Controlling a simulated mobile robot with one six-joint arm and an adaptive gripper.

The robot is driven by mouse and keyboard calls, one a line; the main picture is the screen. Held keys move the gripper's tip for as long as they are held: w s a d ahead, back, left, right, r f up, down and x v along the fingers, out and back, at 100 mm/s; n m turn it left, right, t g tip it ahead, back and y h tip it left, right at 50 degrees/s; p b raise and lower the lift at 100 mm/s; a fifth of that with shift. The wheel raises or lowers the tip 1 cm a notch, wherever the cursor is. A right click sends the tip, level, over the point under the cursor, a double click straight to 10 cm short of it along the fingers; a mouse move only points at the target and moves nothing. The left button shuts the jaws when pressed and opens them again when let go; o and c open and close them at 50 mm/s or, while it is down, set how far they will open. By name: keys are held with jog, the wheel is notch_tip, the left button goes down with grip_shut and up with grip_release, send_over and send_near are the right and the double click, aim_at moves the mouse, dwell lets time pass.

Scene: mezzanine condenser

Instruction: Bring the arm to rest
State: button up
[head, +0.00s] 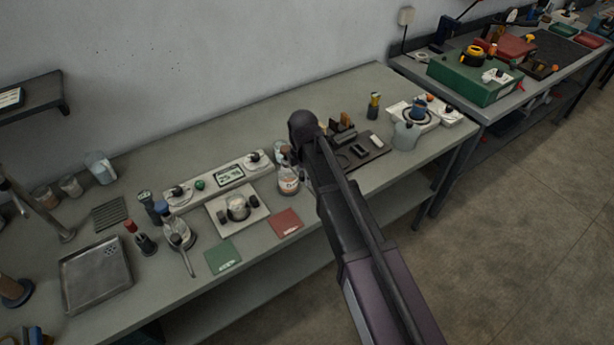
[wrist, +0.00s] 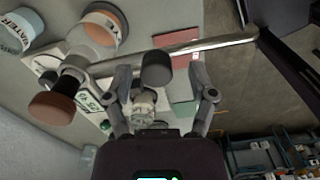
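In the wrist view, my gripper (wrist: 158,80) has its two grey fingers wide apart. Nothing touches both fingers. A dark round piece (wrist: 155,70) shows in the gap, clear of each finger; its distance is hard to judge. In the head view, my arm (head: 345,220) reaches from the lower right up over the bench (head: 185,130), with a dark rounded joint above the bench. The gripper itself is hidden there.
A red mat (head: 286,222) and green mat (head: 222,256) lie near the bench front. A labelled bottle (head: 288,182) and dark tray (head: 365,150) are close to my arm. A bright metal rod (wrist: 215,42) crosses the wrist view. Floor (head: 510,220) is open at right.

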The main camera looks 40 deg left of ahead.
jog(key=shift+w, duration=0.2)
dwell(0.3)
jog(key=shift+w+d, duration=0.15)
jog(key=shift+d, duration=0.05)
jog(key=w+d+m, duration=0.4)
jog(key=d+m, duration=0.1)
jog(key=d, duration=0.5)
jog(key=w+d+m, duration=0.3)
jog(key=d+m, duration=0.2)
jog(key=d, duration=0.5)
jog(key=w+d+m, duration=0.4)
jog(key=d+m, duration=0.1)
jog(key=d, duration=0.5)
jog(key=s+d+m, duration=0.3)
jog(key=d+m, duration=0.4)
jog(key=d, duration=0.5)
jog(key=s+d+f+m+b, duration=0.1)
jog(key=s+d+m, duration=0.3)
jog(key=d, duration=0.9)
jog(key=m, duration=0.3)
jog(key=shift+d+m, duration=0.3)
